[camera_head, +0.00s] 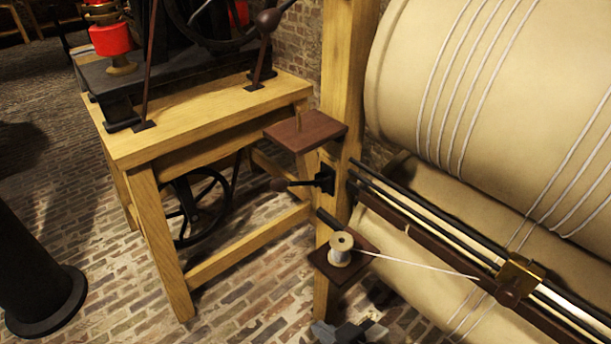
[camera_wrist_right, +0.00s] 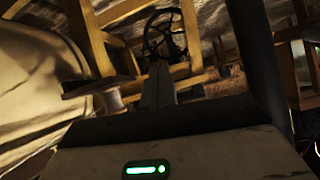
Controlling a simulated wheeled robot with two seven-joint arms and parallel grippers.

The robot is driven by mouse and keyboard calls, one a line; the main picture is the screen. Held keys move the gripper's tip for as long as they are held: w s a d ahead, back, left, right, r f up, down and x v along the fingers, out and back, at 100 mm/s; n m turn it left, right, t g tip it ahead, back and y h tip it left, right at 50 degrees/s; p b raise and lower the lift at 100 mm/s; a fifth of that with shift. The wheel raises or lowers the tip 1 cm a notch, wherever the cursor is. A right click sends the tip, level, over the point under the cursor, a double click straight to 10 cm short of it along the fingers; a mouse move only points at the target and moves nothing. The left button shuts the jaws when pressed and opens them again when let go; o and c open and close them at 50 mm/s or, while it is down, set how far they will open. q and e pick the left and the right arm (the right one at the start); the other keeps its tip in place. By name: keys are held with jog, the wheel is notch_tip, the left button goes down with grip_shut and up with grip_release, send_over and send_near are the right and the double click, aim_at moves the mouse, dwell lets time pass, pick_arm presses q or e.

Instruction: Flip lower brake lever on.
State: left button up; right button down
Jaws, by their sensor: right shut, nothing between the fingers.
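A short dark lever (camera_head: 300,183) with a round knob at its left end sticks out sideways from a black bracket on the wooden post. It is the lowest lever that I see, below a small brown shelf. My right gripper (camera_head: 348,332) shows only in part at the bottom edge of the head view, below and apart from the lever. In the right wrist view the grey fingers (camera_wrist_right: 158,88) are together and empty. I cannot make out the lever in that dark view. My left gripper is not in view.
A thread spool (camera_head: 341,248) stands on a small bracket between lever and gripper. Large cloth rollers (camera_head: 480,80) and dark rails fill the right. A wooden bench (camera_head: 210,115) with tall levers stands left, a black pillar (camera_head: 35,270) farther left. Brick floor between them is clear.

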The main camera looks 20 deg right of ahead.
jog(key=s+d+r+g+h, duration=0.2)
jog(key=s+d+g, duration=0.1)
jog(key=d+g, duration=0.2)
jog(key=w+r+m+t+y, duration=0.35)
jog(key=w+r+y, duration=0.2)
jog(key=w, duration=0.45)
jog(key=w+d+r+m+t, duration=0.5)
jog(key=w+d+r+t, duration=0.1)
jog(key=r, duration=0.4)
jog(key=shift+w+d+r+t+b, duration=0.15)
jog(key=shift+w+t+b, duration=0.2)
jog(key=shift+w, duration=0.45)
jog(key=shift+w, duration=0.1)
jog(key=p, duration=0.2)
send_over(301, 183)
jog(key=v, duration=0.4)
jog(key=shift+w+a+f, duration=0.2)
jog(key=shift+a+f, duration=1.3)
jog(key=shift+a, duration=0.1)
